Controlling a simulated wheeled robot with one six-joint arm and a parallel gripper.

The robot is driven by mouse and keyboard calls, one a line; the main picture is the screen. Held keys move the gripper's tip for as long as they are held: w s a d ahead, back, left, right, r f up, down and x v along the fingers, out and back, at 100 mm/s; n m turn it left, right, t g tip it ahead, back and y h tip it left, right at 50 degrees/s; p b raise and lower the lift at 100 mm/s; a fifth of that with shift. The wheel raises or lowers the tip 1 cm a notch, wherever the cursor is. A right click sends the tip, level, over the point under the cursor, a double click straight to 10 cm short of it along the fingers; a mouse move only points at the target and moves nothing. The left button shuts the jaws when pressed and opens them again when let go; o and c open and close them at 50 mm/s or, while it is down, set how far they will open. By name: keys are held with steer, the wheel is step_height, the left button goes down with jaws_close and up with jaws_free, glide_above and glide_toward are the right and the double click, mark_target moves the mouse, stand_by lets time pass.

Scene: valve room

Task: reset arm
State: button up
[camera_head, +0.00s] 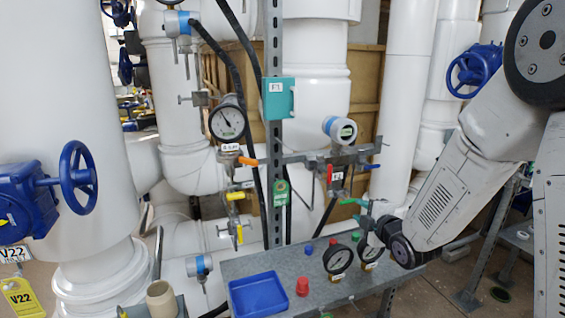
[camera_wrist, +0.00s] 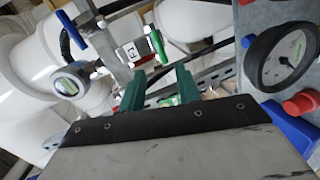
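My arm reaches in from the right in the head view. My gripper (camera_head: 358,211) is in front of the pipework, just above the grey metal shelf (camera_head: 236,268). In the wrist view its two green fingers (camera_wrist: 159,74) are apart with nothing held between them. A green valve lever (camera_wrist: 158,46) shows just beyond the fingertips, and a gap seems to separate them. A red lever (camera_head: 330,172) and a blue lever (camera_head: 370,166) sit on the small manifold above my gripper in the head view.
A blue tray (camera_head: 258,297), a red knob-like piece (camera_head: 302,287) and black-rimmed gauges (camera_head: 337,259) are on the shelf near my gripper. A steel upright (camera_head: 272,190) and a round gauge (camera_head: 227,122) stand left. Large white pipes (camera_head: 67,120) and a blue handwheel (camera_head: 78,178) fill the left side.

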steer(key=s+d+r+m+g+h, duration=0.2)
steer(key=s+r+m+g, duration=0.1)
steer(key=s+m, duration=0.25)
steer(key=s+d+r+m+g+h, duration=0.2)
steer(key=s+r+m+g, duration=0.15)
steer(key=s, duration=0.35)
steer(key=s+a+r+m+g, duration=0.1)
steer(key=s+m+g, duration=0.3)
steer(key=s, duration=0.9)
steer(key=s+a+r+m+g, duration=0.1)
steer(key=s+r+m+g, duration=0.2)
steer(key=s, duration=1.1)
steer(key=m, duration=0.3)
steer(key=shift+s+a+g, duration=0.15)
steer(key=shift+s+g, duration=0.05)
steer(key=shift+g, duration=0.15)
